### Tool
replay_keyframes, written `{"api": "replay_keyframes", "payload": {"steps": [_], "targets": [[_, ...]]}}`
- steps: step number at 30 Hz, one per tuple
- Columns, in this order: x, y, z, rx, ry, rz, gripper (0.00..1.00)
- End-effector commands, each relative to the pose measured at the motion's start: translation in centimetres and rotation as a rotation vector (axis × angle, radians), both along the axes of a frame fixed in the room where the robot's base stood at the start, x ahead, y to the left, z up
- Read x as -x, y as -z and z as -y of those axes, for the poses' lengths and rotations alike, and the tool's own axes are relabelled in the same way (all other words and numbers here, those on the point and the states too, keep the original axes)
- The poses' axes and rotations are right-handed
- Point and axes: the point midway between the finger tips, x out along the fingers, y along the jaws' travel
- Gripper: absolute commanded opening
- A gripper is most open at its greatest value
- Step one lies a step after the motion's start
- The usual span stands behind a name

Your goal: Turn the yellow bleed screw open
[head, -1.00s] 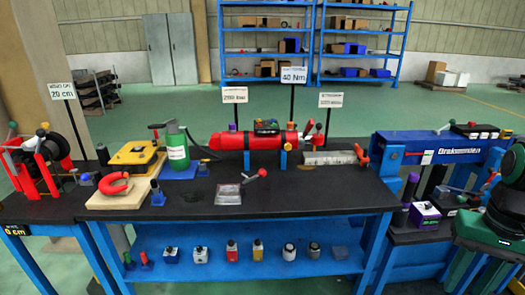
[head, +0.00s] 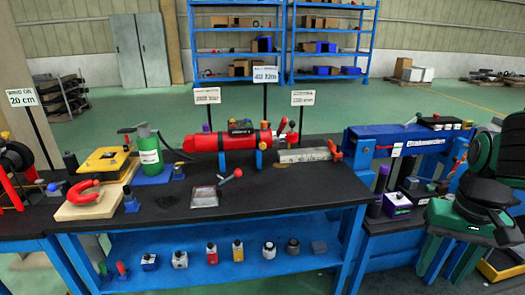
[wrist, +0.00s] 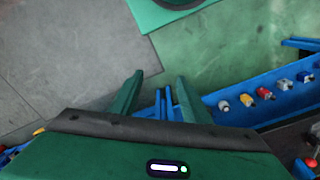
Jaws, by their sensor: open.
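No part can be clearly made out as the yellow bleed screw. A yellow-bodied item (head: 238,251) stands on the lower shelf and also shows in the wrist view (wrist: 248,100). A red cylinder (head: 228,140) lies on stands at the back of the black-topped bench, with small coloured fittings at its right end. My gripper (wrist: 156,95) is open and empty in the wrist view, its two green fingers apart over the floor, left of the shelf. My green arm shows at the right of the head view.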

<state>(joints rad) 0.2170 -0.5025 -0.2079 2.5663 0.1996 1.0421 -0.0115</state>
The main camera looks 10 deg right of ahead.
Motion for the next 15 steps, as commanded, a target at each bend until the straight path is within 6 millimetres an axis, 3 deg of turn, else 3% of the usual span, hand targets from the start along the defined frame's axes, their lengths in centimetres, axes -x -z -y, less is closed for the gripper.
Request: {"api": "replay_keyframes", "payload": {"steps": [5, 9, 15], "targets": [[-5.5, 0.2, 2.7, 0.133, 0.035, 0.062, 0.43], [-12.6, 0.3, 5.3, 0.282, 0.058, 0.165, 0.43], [-23.0, 0.3, 6.9, 0.452, 0.048, 0.350, 0.43]]}}
